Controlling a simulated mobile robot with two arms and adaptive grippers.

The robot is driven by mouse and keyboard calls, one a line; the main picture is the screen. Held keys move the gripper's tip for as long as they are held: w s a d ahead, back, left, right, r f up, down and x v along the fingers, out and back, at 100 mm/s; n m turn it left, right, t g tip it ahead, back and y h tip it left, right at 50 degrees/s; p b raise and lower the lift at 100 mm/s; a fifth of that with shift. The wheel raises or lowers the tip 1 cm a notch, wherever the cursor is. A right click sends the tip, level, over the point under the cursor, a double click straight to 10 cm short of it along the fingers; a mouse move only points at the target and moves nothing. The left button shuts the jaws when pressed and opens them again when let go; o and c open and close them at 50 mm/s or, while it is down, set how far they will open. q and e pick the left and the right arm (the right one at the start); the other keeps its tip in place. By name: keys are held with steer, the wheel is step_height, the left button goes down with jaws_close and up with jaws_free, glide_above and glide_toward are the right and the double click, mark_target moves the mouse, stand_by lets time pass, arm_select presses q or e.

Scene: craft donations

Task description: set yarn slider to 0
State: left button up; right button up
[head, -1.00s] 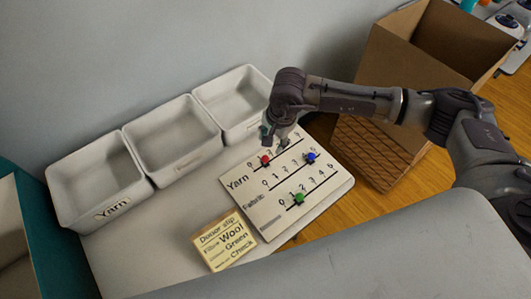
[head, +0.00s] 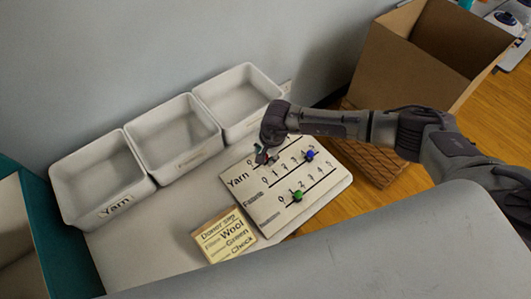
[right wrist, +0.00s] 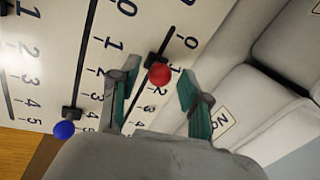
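A slider board (head: 325,190) lies on the table, with printed number scales and a "Yarn" label. The yarn row's red knob (right wrist: 160,73) sits near the 0 end of its track, close to the 1 mark as far as I can tell. My right gripper (head: 264,160) is over that row and hides most of the red knob in the head view. In the right wrist view, my right gripper (right wrist: 158,100) is open, with a finger on each side of the red knob and gaps visible. My left gripper is not in view.
A blue knob (head: 310,156) and a green knob (head: 298,196) are on the other rows. A donor slip block (head: 224,238) stands left of the board. Three white bins (head: 172,137) line the wall. A cardboard box (head: 415,55) is at the back right.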

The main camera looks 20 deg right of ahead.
jaws_close()
steer(key=a, duration=0.1)
steer(key=s+a, duration=0.1)
steer(key=a, duration=0.2)
steer(key=shift+s+a+b, duration=0.15)
steer(key=shift+s+b, duration=0.15)
steer(key=shift+b, duration=0.1)
steer(key=shift+o, duration=0.7)
jaws_free()
steer(key=shift+o, duration=0.4)
steer(key=shift+r, duration=0.1)
